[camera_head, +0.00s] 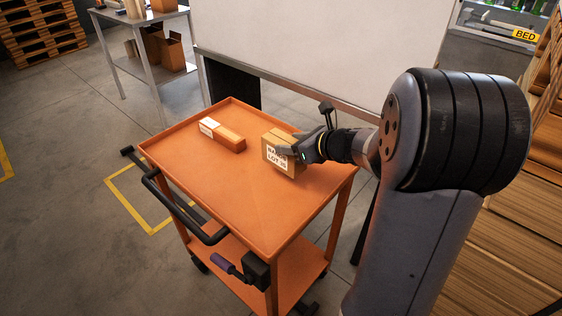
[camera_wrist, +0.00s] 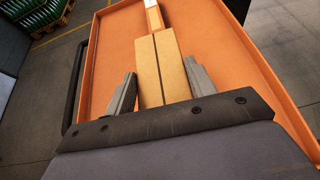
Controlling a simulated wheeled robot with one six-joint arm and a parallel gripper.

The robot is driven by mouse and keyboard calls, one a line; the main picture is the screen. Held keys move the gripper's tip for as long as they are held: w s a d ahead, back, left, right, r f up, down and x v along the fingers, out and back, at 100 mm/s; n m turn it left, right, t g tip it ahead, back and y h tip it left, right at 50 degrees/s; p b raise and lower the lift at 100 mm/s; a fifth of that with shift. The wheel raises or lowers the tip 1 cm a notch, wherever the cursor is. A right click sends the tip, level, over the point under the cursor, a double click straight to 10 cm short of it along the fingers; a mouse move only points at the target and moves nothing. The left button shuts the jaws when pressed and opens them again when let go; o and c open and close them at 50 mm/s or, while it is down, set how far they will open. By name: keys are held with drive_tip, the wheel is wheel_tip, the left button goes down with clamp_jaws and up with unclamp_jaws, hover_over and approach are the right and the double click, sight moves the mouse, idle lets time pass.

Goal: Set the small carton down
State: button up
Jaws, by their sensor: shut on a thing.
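The small carton (camera_head: 277,157) is a tan cardboard box with a white printed label, at the right part of the orange cart's top tray (camera_head: 215,189). My gripper (camera_head: 299,152) is shut on it from the right side. In the wrist view the carton (camera_wrist: 161,66) lies between the two grey fingers of my gripper (camera_wrist: 160,88), with a dark seam along its top. The carton looks upright and very close to the tray surface. I cannot tell whether its underside touches the tray.
An orange block with a white end (camera_head: 225,137) lies on the tray left of the carton. The tray has a raised rim, and a black handle (camera_head: 178,212) is at its left side. The tray's front half is clear. A white board (camera_head: 320,45) stands behind the cart.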

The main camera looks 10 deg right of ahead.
drive_tip(key=shift+f+b, duration=0.6)
drive_tip(key=shift+f, duration=1.9)
drive_tip(key=shift+f, duration=0.3)
drive_tip(key=o, duration=1.1)
drive_tip(key=shift+r, duration=0.1)
drive_tip(key=shift+r, duration=0.15)
drive_tip(key=shift+s+d+r, duration=0.15)
drive_tip(key=shift+r, duration=0.05)
drive_tip(key=p+v, duration=0.1)
drive_tip(key=v, duration=1)
drive_tip(key=shift+s+p, duration=0.25)
drive_tip(key=shift+p, duration=0.05)
